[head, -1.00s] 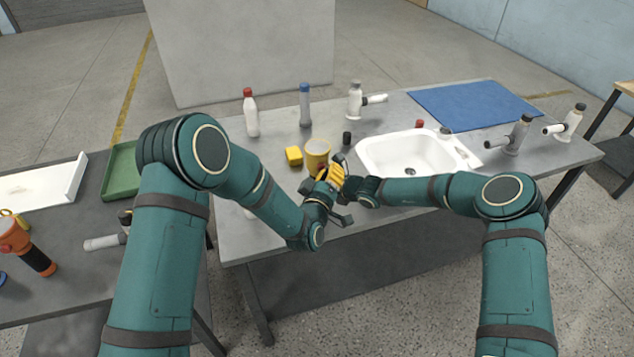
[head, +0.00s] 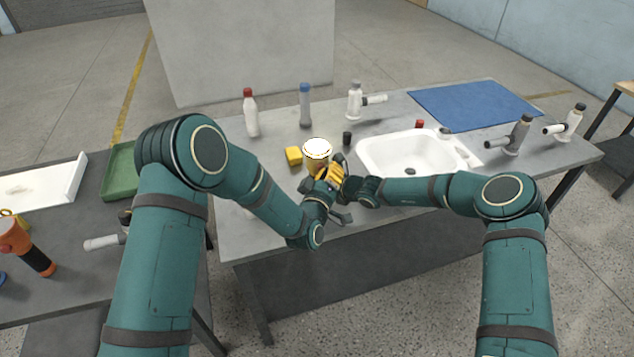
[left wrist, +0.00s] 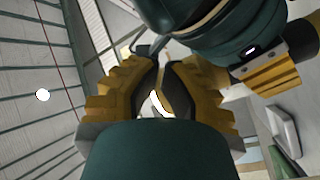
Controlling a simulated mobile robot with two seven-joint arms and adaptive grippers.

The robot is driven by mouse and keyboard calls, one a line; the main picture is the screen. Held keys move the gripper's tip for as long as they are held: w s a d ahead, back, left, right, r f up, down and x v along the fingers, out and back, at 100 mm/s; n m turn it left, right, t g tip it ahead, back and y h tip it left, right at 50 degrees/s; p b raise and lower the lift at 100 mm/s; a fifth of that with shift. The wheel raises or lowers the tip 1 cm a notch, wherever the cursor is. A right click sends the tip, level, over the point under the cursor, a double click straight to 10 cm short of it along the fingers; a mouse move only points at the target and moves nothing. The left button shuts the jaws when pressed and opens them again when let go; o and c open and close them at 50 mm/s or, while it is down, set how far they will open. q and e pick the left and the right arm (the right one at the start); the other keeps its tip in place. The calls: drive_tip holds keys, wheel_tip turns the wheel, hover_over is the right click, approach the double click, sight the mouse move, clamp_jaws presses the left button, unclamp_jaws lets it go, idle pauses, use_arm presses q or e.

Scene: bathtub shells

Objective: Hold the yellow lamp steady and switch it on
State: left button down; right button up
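The yellow lamp (head: 318,158) stands on the grey table, left of the sink, and its top glows white. My left gripper (head: 323,181) is at the lamp's near side. In the left wrist view its yellow fingers (left wrist: 160,88) close in from both sides around the lamp, and a bright white patch shows between them. My right gripper (head: 342,180) is close against the left one by the lamp. One yellow finger of it shows in the left wrist view (left wrist: 270,78); its fingertips and the lamp's switch are hidden.
A yellow block (head: 293,156) sits just left of the lamp, and a small dark cylinder (head: 347,138) stands behind right. A white sink (head: 372,150) is to the right. Bottles (head: 250,112) stand at the back. A blue mat (head: 475,105) lies back right.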

use_arm(q)
drive_tip(key=shift+s+d, duration=0.1)
drive_tip(key=shift+s, duration=0.3)
drive_tip(key=shift+s, duration=0.1)
drive_tip(key=s, duration=0.1)
drive_tip(key=s+d, duration=0.1)
drive_tip(key=s, duration=0.1)
drive_tip(key=s+d, duration=0.1)
drive_tip(key=s, duration=0.1)
drive_tip(key=shift+s, duration=0.25)
idle(0.3)
use_arm(e)
drive_tip(key=o, duration=1.3)
drive_tip(key=shift+o, duration=0.2)
